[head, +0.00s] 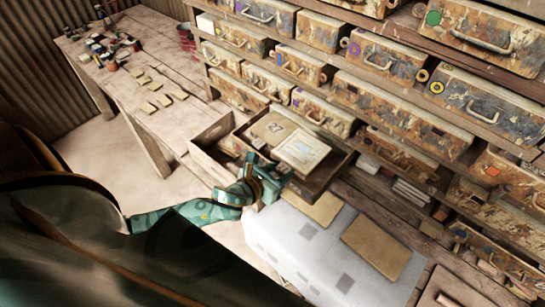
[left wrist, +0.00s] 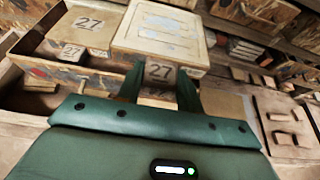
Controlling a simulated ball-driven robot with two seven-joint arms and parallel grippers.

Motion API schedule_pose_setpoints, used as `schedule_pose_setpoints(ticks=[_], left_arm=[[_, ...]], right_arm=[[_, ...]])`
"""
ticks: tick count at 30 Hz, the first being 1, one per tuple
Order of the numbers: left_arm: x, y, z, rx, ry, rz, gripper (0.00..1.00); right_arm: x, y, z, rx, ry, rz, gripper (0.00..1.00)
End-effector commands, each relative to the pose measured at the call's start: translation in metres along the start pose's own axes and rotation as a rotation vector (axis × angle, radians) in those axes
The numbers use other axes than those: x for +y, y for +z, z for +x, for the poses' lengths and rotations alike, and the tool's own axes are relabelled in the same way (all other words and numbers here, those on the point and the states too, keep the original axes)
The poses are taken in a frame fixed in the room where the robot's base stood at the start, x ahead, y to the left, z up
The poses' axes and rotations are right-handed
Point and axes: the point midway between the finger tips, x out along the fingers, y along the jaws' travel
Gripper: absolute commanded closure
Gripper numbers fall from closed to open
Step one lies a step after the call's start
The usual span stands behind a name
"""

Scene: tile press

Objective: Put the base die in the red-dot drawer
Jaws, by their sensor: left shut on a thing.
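A wooden block with a pale framed top (head: 302,150), likely the base die, is held over an open drawer (head: 321,185). It also shows in the left wrist view (left wrist: 160,28), where its near side carries a "27" label. My left gripper (head: 268,178) is shut on the block's near side; the fingers (left wrist: 160,85) stand either side of the label. Another block marked "27" (left wrist: 85,27) lies left of it in the drawer. My right gripper is not in view.
A rack of worn drawers with coloured marks (head: 480,105) fills the back and right. A grey-white patterned surface (head: 310,250) with flat brown boards (head: 376,246) lies in front. A side bench (head: 130,75) with small pots and tiles stands at left.

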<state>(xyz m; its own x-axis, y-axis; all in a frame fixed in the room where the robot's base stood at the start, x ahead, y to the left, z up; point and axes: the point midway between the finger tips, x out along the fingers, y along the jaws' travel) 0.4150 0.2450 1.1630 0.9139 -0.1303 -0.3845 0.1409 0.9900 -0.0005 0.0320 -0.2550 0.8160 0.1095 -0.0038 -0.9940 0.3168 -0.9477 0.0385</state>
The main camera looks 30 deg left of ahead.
Motion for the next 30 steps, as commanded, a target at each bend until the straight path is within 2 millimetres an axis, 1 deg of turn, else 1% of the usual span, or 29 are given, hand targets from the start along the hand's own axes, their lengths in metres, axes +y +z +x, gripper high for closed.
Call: schedule_pose_setpoints(ticks=[1, 6, 20, 24, 30], left_arm=[[0.0, 0.001, 0.007, -0.006, 0.0, 0.001, 1.0], [0.0, 0.002, 0.026, -0.005, -0.001, 0.001, 1.0], [0.0, 0.005, 0.078, -0.005, -0.001, 0.001, 1.0], [0.0, -0.01, 0.085, -0.002, -0.001, 0.001, 1.0], [0.0, -0.026, 0.092, -0.003, -0.001, 0.001, 1.0]], right_arm=[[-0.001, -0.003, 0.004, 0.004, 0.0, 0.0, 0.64], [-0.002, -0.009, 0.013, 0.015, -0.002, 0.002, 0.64], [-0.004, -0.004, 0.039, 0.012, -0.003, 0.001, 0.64], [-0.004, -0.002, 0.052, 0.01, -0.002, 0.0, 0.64], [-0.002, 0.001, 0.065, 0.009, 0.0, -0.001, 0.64]])
